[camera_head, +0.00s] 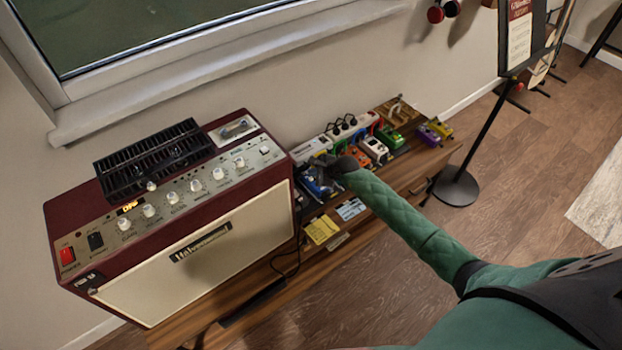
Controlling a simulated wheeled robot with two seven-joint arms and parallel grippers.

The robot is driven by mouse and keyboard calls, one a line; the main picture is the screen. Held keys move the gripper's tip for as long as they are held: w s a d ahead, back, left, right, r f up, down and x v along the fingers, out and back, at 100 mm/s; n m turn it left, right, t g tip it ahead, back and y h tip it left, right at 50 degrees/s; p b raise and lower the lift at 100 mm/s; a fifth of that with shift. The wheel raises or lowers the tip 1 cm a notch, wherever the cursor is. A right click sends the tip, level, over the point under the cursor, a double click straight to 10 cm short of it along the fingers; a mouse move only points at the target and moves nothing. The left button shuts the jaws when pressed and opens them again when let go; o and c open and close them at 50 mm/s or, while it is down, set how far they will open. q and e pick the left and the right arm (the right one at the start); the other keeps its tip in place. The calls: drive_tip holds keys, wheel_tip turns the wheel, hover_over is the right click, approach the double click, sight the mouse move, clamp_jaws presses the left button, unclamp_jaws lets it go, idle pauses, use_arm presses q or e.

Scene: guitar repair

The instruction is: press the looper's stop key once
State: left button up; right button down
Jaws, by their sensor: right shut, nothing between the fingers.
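My right arm reaches in from the lower right, and its dark gripper (326,164) is over the left end of a row of effect pedals beside the amplifier. It is shut and empty. A blue pedal (316,186) lies just below and left of the gripper and is partly covered by it. I cannot tell for sure which pedal is the looper. No stop key can be made out at this size, and I cannot tell whether the gripper touches anything. My left gripper is out of view.
A dark red amplifier (205,248) stands close on the left. Orange (374,150), green (391,137) and other pedals sit to the right on a wooden bench (395,186). A music stand (487,130) stands farther right.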

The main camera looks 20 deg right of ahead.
drive_tip(key=shift+f+b, duration=0.4)
drive_tip(key=shift+f+b, duration=0.4)
drive_tip(key=shift+f, duration=0.05)
idle(1.0)
drive_tip(key=shift+r, duration=0.15)
drive_tip(key=shift+r+p, duration=0.5)
drive_tip(key=shift+r, duration=0.25)
drive_tip(key=shift+r, duration=0.1)
wheel_tip(320, 180, up, 5)
drive_tip(key=p, duration=0.3)
idle(0.4)
